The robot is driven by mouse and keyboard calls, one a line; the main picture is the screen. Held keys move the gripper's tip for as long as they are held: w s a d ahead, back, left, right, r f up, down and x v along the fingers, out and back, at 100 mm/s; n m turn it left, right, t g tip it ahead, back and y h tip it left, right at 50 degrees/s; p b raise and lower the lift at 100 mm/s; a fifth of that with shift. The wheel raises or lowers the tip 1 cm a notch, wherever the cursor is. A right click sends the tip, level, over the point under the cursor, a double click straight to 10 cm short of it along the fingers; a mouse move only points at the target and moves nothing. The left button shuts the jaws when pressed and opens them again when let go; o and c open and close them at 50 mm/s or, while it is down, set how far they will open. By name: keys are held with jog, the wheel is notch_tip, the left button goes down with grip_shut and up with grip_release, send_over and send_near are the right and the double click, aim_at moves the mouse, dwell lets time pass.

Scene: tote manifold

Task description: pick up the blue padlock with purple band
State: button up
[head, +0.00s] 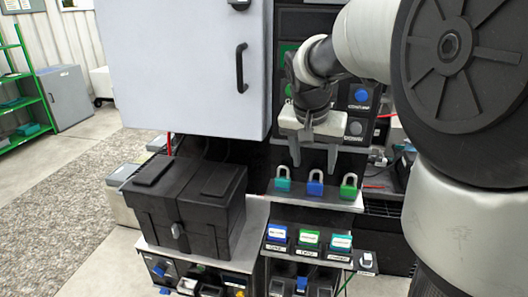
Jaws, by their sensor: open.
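A blue padlock (315,188) with a pale shackle stands upright on a narrow grey shelf (318,203), the middle one of three padlocks. A purple band on it is too small to make out. A teal padlock (283,184) stands to its left and a green padlock (349,191) to its right. My gripper (314,166) points down with its two fingers apart and nothing between them. In the picture its fingertips are just above the blue padlock, one to each side of its shackle. I cannot tell the exact depth between them.
A black case (185,205) sits left of the padlocks. A grey cabinet door (185,65) with a black handle hangs above it. Below the shelf is a panel of labelled blue, green and teal blocks (309,239). Dark panels with knobs stand behind my gripper.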

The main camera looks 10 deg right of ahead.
aim_at(315, 183)
jog(key=x, duration=0.5)
jog(key=shift+s+d+f, duration=0.1)
jog(key=shift+d+f, duration=0.15)
jog(key=shift+f, duration=0.05)
jog(key=shift+c, duration=0.3)
jog(key=c, duration=1.1)
